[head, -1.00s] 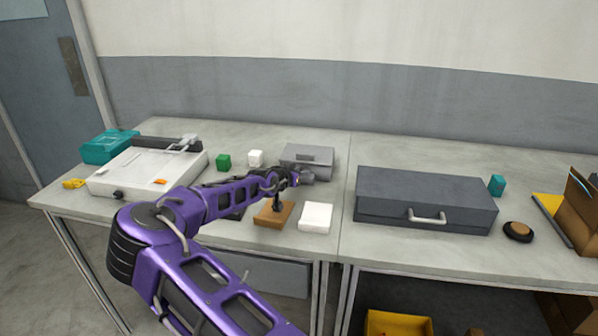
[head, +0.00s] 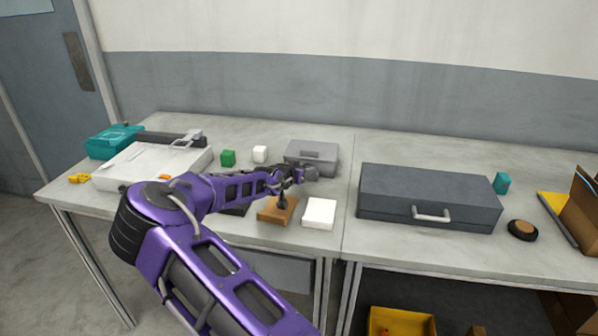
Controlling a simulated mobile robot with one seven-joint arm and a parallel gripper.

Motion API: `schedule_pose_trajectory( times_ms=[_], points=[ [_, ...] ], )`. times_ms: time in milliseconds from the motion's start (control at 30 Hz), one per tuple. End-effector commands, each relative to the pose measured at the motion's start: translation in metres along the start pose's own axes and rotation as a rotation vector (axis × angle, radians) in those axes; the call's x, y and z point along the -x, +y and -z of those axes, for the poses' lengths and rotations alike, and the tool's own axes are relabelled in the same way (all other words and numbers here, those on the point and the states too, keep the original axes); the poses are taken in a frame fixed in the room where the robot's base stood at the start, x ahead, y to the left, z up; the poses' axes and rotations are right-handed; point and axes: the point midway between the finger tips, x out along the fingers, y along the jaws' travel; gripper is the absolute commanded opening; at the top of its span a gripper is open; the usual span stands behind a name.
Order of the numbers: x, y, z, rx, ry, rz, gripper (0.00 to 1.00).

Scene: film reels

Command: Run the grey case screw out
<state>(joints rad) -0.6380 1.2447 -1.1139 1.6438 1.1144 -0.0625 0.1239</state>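A small light grey case (head: 301,150) stands toward the back of the left table, with a darker slot-like mark on its front. A larger dark grey case (head: 400,190) with a pale handle lies on the right table. No screw can be made out on either. My gripper (head: 284,192) is over a brown block (head: 272,211), in front of the small case. A dark upright piece stands at the block; I cannot tell where it ends and my fingers begin. The fingers are too small to show whether they are open or shut.
A white box (head: 320,212) sits right of the brown block. Green (head: 228,158) and white (head: 260,154) cubes stand behind my arm. A white flat machine (head: 135,165) and teal box (head: 108,143) are at left. A dark round thing (head: 522,230) is at right.

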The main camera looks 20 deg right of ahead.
Motion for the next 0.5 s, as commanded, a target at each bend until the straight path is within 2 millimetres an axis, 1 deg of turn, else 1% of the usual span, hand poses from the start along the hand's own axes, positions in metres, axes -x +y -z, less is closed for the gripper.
schedule_pose_trajectory(
  times_ms=[167,500],
  points=[
    [0.024,-0.002,0.001,0.0,0.0,0.003,0.38],
    [0.099,-0.001,0.001,0.004,0.001,0.002,0.38]
  ],
)
